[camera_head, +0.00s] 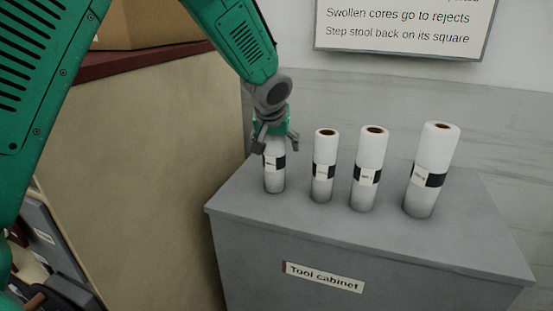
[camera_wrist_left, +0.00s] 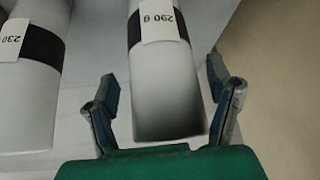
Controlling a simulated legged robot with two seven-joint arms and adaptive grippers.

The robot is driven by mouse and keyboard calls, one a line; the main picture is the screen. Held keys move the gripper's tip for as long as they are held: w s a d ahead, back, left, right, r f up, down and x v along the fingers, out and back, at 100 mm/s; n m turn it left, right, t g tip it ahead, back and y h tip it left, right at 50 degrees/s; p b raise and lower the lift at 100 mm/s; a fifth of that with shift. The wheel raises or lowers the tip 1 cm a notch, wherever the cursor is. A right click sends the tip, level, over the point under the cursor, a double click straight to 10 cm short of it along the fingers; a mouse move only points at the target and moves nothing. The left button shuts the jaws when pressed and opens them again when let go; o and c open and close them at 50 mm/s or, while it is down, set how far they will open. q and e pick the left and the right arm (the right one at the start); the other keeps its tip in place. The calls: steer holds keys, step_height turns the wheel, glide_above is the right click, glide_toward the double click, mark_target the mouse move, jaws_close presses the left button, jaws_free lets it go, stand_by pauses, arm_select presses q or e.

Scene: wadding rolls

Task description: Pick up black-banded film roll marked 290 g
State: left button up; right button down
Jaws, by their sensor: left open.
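The black-banded film roll marked 290 g (camera_wrist_left: 164,80) stands between the open fingers of my left gripper (camera_wrist_left: 165,105) in the left wrist view. In the head view this leftmost roll (camera_head: 274,180) is upright on the tool cabinet, its top hidden by my left gripper (camera_head: 273,143). The gripper's fingers straddle the roll's upper part from above; I cannot tell whether they touch it. A neighbouring roll marked 230 (camera_wrist_left: 28,80) shows at the left of the wrist view. My right gripper is not in view.
Three more white rolls with black bands stand in a row to the right: a small one (camera_head: 324,165), a middle one (camera_head: 368,170) and a larger one (camera_head: 431,170). The grey tool cabinet (camera_head: 400,255) has a free front strip. A tall beige cabinet (camera_head: 150,160) stands close on the left.

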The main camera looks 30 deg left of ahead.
arm_select(q)
steer(key=shift+s+r, duration=0.1)
steer(key=shift+s, duration=0.05)
steer(key=shift+a, duration=0.2)
steer(key=c, duration=1.5)
steer(key=shift+r, duration=0.1)
